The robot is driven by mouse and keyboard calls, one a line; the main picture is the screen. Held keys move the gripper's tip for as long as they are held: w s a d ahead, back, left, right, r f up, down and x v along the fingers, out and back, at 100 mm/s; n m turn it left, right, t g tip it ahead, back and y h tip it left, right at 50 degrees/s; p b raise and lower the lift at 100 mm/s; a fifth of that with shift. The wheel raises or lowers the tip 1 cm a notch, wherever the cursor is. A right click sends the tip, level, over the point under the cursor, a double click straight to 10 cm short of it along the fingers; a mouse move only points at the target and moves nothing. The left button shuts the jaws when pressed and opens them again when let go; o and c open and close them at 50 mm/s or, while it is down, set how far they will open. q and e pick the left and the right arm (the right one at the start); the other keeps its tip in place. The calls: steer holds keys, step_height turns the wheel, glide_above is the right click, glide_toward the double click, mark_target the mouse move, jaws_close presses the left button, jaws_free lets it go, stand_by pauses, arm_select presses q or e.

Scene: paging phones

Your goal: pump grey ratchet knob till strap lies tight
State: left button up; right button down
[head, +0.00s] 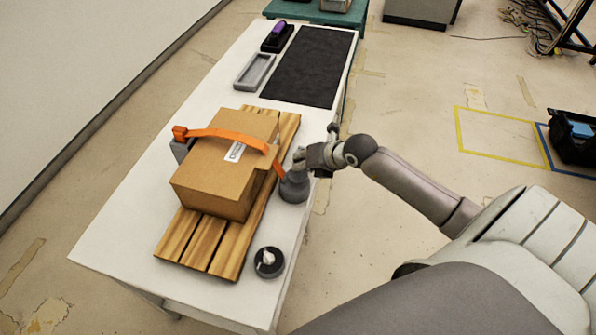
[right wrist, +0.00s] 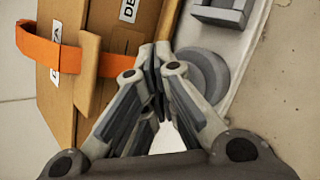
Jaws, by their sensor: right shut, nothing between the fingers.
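The grey ratchet knob (head: 294,187) stands on the table at the right side of the pallet; a round grey part beside my fingers in the right wrist view (right wrist: 207,73) looks like it. The orange strap (head: 225,133) runs over the cardboard box (head: 215,185) and bows up above its top; its right end comes down by the knob. The strap also shows in the right wrist view (right wrist: 48,50). My right gripper (head: 301,158) is shut and empty, just above the knob; whether it touches is unclear. My left gripper is out of view.
The box sits on a wooden pallet (head: 199,242) on a white table (head: 110,235). A black dial with a white pointer (head: 269,262) is near the front right edge. A grey tray (head: 254,71), dark mat (head: 310,65) and purple-handled tool (head: 278,34) lie farther back.

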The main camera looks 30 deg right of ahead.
steer(key=shift+f+b, duration=0.6)
steer(key=shift+f, duration=0.4)
stand_by(0.4)
steer(key=shift+r, duration=0.15)
steer(key=shift+r+p, duration=1.3)
steer(key=shift+r, duration=0.15)
steer(key=shift+r, duration=0.15)
step_height(320, 180, up, 5)
steer(key=p, duration=0.4)
stand_by(1.5)
